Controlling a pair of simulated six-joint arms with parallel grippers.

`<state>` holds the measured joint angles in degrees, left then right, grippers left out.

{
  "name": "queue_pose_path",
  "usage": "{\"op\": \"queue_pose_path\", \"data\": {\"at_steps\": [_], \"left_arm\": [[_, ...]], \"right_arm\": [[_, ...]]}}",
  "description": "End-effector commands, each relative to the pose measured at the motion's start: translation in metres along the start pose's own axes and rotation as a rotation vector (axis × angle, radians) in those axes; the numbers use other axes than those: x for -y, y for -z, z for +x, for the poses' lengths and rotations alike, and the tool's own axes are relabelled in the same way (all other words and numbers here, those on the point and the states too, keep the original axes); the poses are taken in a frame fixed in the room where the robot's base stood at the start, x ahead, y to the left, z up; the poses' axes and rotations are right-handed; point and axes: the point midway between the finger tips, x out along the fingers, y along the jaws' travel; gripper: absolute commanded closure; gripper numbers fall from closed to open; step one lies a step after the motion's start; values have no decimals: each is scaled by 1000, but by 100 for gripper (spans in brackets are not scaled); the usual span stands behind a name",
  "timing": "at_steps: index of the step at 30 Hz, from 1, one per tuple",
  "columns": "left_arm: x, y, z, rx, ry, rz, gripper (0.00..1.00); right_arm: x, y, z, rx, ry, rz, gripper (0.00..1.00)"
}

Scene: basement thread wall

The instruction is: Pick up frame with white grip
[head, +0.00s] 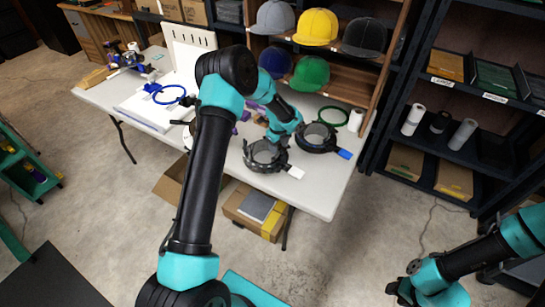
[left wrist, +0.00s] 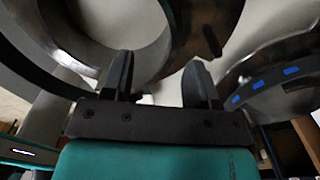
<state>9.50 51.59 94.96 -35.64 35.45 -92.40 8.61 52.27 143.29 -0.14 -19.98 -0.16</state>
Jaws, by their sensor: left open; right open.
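The frame with the white grip (head: 296,172) is a dark round hoop (head: 250,160) lying near the front edge of the white table. A similar dark frame with a blue grip (head: 345,154) lies just right of it. My left gripper (head: 277,141) is over the far side of the white-grip frame, close to it. In the left wrist view its two dark fingers (left wrist: 160,75) are apart with nothing clamped between them. A large dark ring fills the upper left there, and another ring with blue marks (left wrist: 263,82) is at right. My right gripper (head: 405,290) is low at right, away from the table.
On the white table (head: 318,200) are a green ring (head: 333,117), a white roll (head: 355,119) and a blue ring (head: 169,94) at left. A cap shelf (head: 335,75) stands behind. Open boxes (head: 255,210) sit below the table.

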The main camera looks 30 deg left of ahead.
Motion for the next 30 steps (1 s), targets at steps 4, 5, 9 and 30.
{"op": "queue_pose_path", "data": {"at_steps": [4,5,9,30], "left_arm": [[1,0,16,-1,1,0,46],[1,0,17,0,2,0,46],[1,0,18,0,3,0,46],[1,0,18,0,2,0,80]], "right_arm": [[0,0,0,0,0,0,57],[0,0,0,0,0,0,57],[0,0,0,0,0,0,57],[0,0,0,0,0,0,57]]}}
